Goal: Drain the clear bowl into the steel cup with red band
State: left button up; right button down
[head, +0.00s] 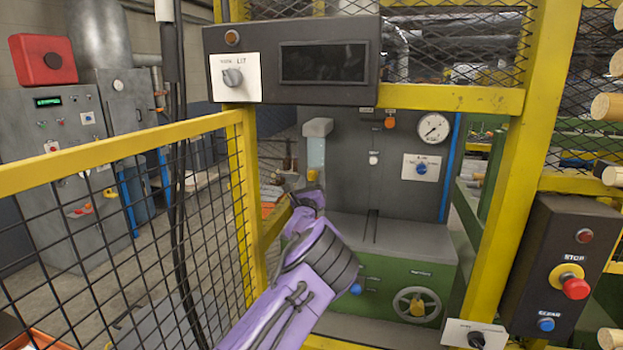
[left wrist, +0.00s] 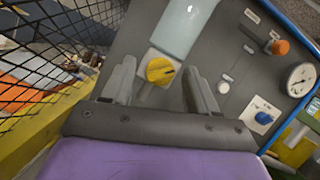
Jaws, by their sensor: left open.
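The clear bowl (head: 316,155) hangs under a grey head on the machine's dark panel; it is pale blue and also shows at the top of the left wrist view (left wrist: 187,24). A yellow knob (left wrist: 160,70) sits just below it. My left gripper (head: 309,189) is up at the panel beneath the bowl. In the left wrist view its two fingers (left wrist: 159,76) are open and empty, one on each side of the yellow knob; I cannot tell whether they touch it. The steel cup with red band is not seen in either view. My right gripper is not in view.
A yellow mesh guard (head: 120,160) stands left of my left arm and a yellow post (head: 510,160) stands to its right. A control box (head: 290,62) hangs above. A gauge (head: 433,128), a blue knob (head: 421,168) and a handwheel (head: 416,304) are on the machine.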

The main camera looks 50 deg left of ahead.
pick_arm(q)
jog(key=c, duration=1)
jog(key=shift+f, duration=0.1)
jog(key=shift+c, duration=0.2)
